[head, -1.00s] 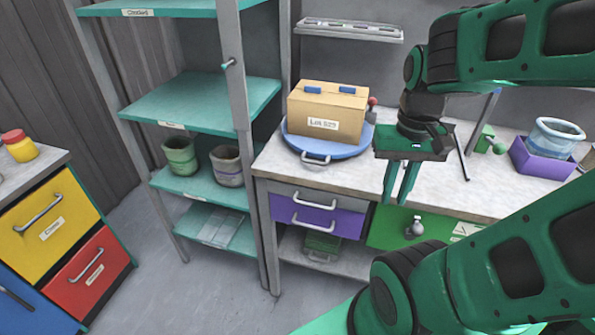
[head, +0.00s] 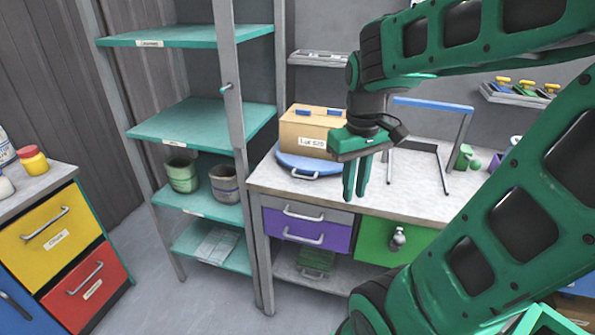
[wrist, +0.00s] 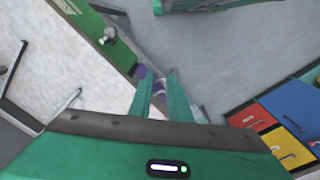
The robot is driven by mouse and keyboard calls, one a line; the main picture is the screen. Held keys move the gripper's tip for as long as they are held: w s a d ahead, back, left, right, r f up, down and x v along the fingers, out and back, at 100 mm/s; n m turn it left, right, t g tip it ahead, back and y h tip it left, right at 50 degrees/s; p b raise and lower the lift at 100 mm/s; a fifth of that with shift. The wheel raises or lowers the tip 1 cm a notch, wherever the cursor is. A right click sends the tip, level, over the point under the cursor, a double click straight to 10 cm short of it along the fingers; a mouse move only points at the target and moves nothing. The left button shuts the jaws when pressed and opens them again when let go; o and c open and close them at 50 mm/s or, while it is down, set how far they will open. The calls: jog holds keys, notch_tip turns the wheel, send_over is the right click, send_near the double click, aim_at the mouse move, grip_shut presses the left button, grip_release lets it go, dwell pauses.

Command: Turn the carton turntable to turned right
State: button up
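A cardboard carton (head: 305,128) with a white label and blue pieces on top sits on the round blue turntable (head: 318,166) on the workbench. The turntable has a grey handle (head: 303,175) at its front edge. My gripper (head: 356,180) points down over the bench's front edge, to the right of the turntable and apart from the handle. Its two green fingers show a narrow gap, and they also show in the wrist view (wrist: 162,98) with nothing between them. My gripper hides the right part of the carton and turntable.
The workbench (head: 410,200) has grey, purple and green drawers below. A blue-topped frame (head: 435,104) stands on it at right. A teal shelf unit (head: 200,130) with two pots stands left. Yellow and red drawers (head: 45,235) are at far left.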

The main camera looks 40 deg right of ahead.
aim_at(300, 176)
jog(key=w+r+n+t+h, duration=0.1)
jog(key=w+r+n, duration=0.2)
jog(key=w+n, duration=1.2)
jog(key=w+f+m, duration=0.1)
jog(key=w+f, duration=0.1)
jog(key=f, duration=0.1)
jog(key=w+f+m, duration=0.2)
jog(key=f, duration=0.2)
jog(key=w+d+f+m, duration=0.1)
jog(key=w+f, duration=0.1)
jog(key=f, duration=0.2)
jog(key=shift+w+m, duration=0.4)
grip_shut()
